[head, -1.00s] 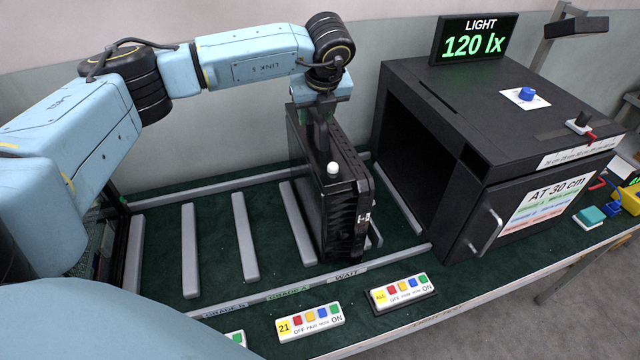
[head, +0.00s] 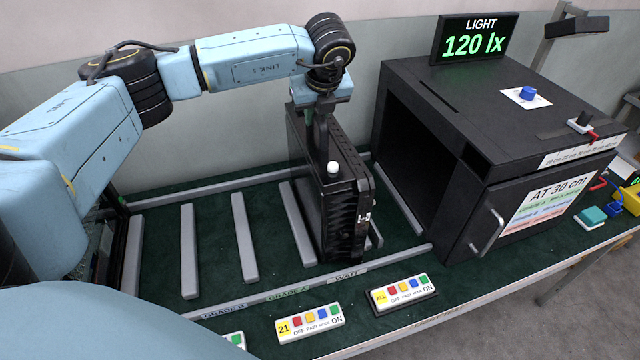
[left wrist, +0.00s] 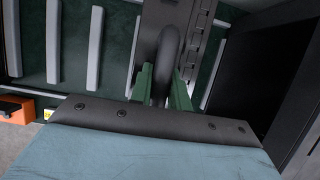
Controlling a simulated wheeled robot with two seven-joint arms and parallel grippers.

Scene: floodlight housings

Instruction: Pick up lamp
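The lamp (head: 345,205) is a tall black floodlight housing with a ribbed side, a white knob on top and a label on its edge. It stands upright between the grey rails above the WAIT label. My left gripper (head: 321,135) points down at its top, and its fingertips are partly hidden in the head view. In the left wrist view the green fingers (left wrist: 163,92) sit close on both sides of the lamp's dark curved handle (left wrist: 168,55), with no clear gap. My right gripper is not in view.
A black test box (head: 480,160) with an open left side stands right of the lamp, under a 120 lx display (head: 472,40). Grey rails (head: 245,237) divide the empty green lanes to the left. Button remotes (head: 310,322) lie along the front edge.

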